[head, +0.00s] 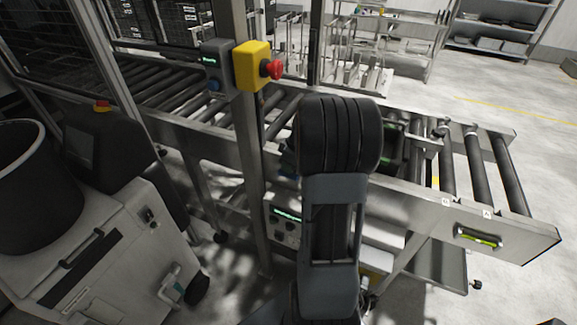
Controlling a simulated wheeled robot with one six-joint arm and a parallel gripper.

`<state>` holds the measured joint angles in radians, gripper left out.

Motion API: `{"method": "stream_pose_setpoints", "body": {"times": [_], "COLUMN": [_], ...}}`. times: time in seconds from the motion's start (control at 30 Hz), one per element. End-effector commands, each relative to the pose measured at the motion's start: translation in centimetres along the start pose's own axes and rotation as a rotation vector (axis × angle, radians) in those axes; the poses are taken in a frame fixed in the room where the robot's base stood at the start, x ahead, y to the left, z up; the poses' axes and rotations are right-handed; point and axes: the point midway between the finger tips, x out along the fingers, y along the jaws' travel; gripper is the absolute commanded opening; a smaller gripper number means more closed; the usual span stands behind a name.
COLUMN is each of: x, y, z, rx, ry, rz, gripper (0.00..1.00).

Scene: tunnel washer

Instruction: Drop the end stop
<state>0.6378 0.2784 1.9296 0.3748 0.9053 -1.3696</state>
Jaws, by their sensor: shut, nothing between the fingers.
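The roller conveyor (510,232) runs from the upper left to the right, its near side rail facing me. A metal bracket with a dark rounded top (437,133) stands at the rollers to the right of my arm; I cannot tell for sure whether it is the end stop. A recessed handle (478,238) with a yellow-green strip is set in the near rail by the right end. My arm stands upright in mid-picture and hides part of the conveyor. My gripper cannot be made out; it is not visible past the arm.
A metal post carries a yellow box with a red button (258,66) and a grey control box (216,68), just left of my arm. A machine with a dark drum (38,190) stands at lower left. Shelving (488,42) stands at the back.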

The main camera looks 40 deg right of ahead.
Motion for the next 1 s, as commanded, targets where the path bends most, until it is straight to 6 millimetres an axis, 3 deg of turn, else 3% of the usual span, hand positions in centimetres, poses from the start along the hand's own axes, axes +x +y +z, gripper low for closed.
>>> {"method": "stream_pose_setpoints", "body": {"times": [0.03,0.13,0.57,0.83,1.0], "x": [1.4,2.3,1.7,-2.5,-5.3], "y": [0.1,0.1,0.1,0.3,0.4], "z": [0.4,0.7,0.5,-0.9,-0.7], "rx": [0.001,0.001,0.000,-0.007,-0.006], "ry": [-0.001,-0.002,-0.001,0.000,0.000], "rz": [-0.002,-0.002,-0.001,-0.002,0.001], "gripper": [0.00,0.00,0.00,0.00,0.00]}}
